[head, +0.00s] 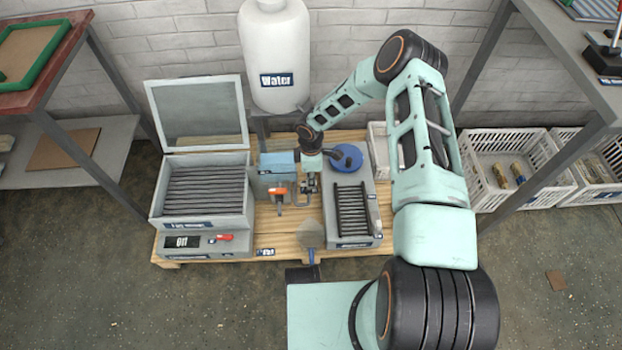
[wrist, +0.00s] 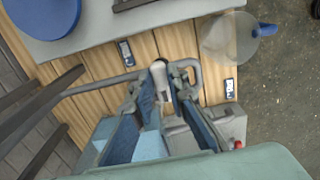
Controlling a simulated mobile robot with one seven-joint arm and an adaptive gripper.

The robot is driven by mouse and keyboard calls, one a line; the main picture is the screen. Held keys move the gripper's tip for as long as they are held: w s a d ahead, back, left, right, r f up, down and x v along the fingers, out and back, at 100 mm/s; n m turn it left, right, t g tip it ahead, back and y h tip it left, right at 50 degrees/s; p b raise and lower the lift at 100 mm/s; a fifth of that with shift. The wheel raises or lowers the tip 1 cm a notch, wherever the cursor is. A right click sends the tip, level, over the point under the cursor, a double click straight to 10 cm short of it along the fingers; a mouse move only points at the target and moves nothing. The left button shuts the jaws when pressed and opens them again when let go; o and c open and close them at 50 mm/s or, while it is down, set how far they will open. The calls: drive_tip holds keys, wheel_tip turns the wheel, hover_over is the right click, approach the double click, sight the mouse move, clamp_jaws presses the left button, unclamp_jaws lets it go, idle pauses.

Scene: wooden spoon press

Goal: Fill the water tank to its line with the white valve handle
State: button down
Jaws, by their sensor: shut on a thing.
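A white vessel labelled "Water" (head: 275,75) stands at the back against the brick wall. Below it, a light blue box (head: 276,165) sits on the wooden pallet; it also shows in the wrist view (wrist: 152,147). My gripper (head: 310,180) is beside this box, on its right. In the wrist view, my gripper (wrist: 161,90) is shut on the white valve handle (wrist: 158,70), whose pale top shows between the fingertips. A grey pipe (wrist: 105,83) runs left from there. The water level and the fill line cannot be made out.
An open grey box with dark slats (head: 205,190) is on the left, above a panel reading "Off" (head: 182,242). An orange-red handle (head: 277,191) is close to my gripper. A clear scoop-like piece with a blue handle (head: 311,235) lies in front. A blue disc (head: 346,158) is to the right.

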drive_tip(key=n+b, duration=0.2)
drive_tip(key=n, duration=0.2)
drive_tip(key=shift+w+f, duration=0.1)
drive_tip(key=shift+w, duration=0.05)
drive_tip(key=n, duration=0.4)
drive_tip(key=shift+w+a+n+b, duration=0.15)
drive_tip(key=shift+n+b, duration=0.25)
idle(0.4)
drive_tip(key=c, duration=1.9)
unclamp_jaws()
wheel_tip(320, 180, up, 12)
drive_tip(key=shift+r, duration=0.1)
